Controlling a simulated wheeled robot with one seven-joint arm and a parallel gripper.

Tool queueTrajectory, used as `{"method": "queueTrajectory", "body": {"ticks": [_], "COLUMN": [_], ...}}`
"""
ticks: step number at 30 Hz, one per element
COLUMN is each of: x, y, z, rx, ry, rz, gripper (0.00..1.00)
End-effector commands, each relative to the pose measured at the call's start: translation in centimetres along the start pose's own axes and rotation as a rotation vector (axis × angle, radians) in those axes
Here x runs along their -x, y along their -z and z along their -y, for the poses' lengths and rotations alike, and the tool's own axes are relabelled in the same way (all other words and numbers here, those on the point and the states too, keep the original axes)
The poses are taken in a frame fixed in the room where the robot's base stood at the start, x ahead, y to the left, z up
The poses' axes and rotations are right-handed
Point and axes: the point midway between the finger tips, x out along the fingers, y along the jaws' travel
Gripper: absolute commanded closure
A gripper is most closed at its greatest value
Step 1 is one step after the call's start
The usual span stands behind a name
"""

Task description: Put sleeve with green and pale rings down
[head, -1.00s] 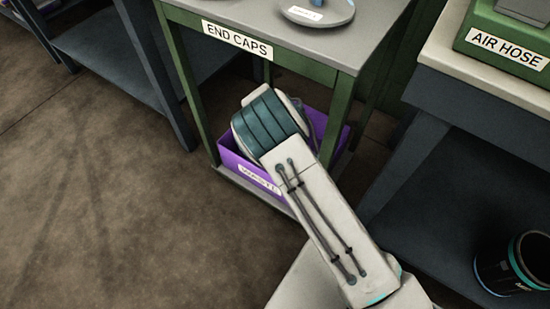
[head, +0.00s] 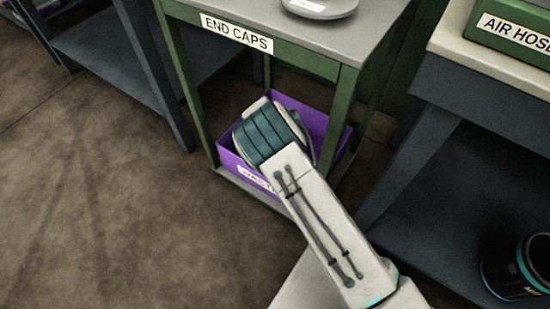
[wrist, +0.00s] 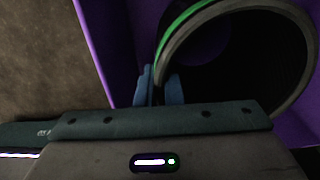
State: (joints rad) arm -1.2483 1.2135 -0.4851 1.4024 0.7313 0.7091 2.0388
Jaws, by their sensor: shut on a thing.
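The sleeve (wrist: 290,17) shows in the wrist view as a large round dark tube with a green band and a pale rim, its open end facing my camera. My gripper (wrist: 159,86) has its blue fingers on either side of the sleeve's near left wall, shut on it. The sleeve is inside the purple waste bin (wrist: 92,50). Whether it touches the bin's floor I cannot tell. In the head view my arm reaches down into the same bin (head: 232,163) and hides the fingers and the sleeve.
The bin stands on the low shelf of a green-legged table labelled END CAPS (head: 237,32), with a grey plate (head: 318,8) on top. A bench (head: 480,72) with an AIR HOSE box (head: 510,30) is at right. A dark can (head: 515,268) sits low at right.

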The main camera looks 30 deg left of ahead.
Motion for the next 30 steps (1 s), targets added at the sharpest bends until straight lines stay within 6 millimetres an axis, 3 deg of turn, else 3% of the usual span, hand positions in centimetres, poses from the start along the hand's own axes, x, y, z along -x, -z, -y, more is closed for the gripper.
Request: {"method": "queueTrajectory", "body": {"ticks": [2,5,6,17,30], "x": [0.1,0.0,0.0,0.5,7.6], "y": [-0.1,0.0,0.0,0.0,-0.1], "z": [0.1,0.0,0.0,0.0,0.0], "rx": [0.0,0.0,0.0,0.0,0.0], "ry": [0.002,0.0,0.0,0.001,0.001], "rz": [0.002,0.0,0.0,0.001,0.002], "gripper": [1.0,0.73,0.71,0.71,0.71]}}
